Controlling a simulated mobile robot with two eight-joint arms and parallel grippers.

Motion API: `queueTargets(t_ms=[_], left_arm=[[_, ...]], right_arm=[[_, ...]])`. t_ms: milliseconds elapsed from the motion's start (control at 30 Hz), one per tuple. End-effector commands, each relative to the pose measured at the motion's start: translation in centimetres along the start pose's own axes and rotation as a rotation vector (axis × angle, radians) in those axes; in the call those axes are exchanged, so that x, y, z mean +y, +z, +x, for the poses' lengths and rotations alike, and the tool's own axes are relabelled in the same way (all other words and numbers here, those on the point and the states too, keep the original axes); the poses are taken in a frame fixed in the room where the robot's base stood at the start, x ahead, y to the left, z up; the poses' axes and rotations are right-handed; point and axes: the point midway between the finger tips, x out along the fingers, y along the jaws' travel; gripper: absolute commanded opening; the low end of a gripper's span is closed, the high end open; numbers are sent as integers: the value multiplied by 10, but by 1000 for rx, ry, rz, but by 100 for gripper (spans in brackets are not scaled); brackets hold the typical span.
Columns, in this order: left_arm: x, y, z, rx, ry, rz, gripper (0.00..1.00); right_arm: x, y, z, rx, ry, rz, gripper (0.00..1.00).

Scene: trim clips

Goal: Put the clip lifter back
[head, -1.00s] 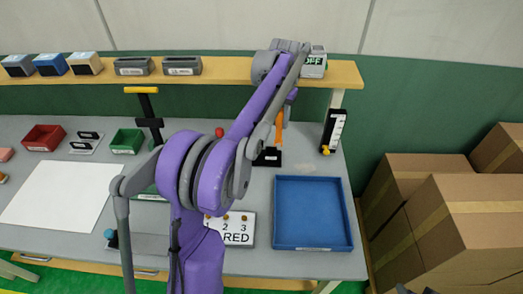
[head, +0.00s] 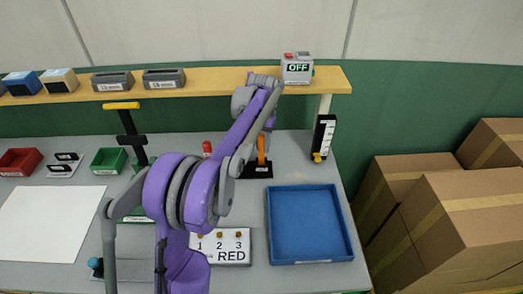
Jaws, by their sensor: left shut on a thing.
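The clip lifter, with its orange handle (head: 261,147), is upright at the black holder (head: 257,170) towards the back of the grey table. Its lower end meets the holder in the picture; how deep it sits cannot be told. My left gripper (head: 267,134) points down from above and is shut on the clip lifter. My purple left arm hides part of the gripper and the area left of the holder. My right gripper is not in view.
A blue tray (head: 273,245) is right of the holder, empty. A black stand with a white scale (head: 322,137) is at the back right. A shelf (head: 215,84) with an OFF box (head: 297,69) runs behind.

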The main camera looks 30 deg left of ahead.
Motion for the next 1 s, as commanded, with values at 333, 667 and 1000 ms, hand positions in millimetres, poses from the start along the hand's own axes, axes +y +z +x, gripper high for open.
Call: queueTargets(t_ms=[333,667,1000], left_arm=[[0,0,14,0,0,0,0],[0,0,17,0,0,0,64],[0,0,10,1,0,0,64]], right_arm=[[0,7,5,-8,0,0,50],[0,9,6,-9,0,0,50],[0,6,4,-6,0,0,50]])
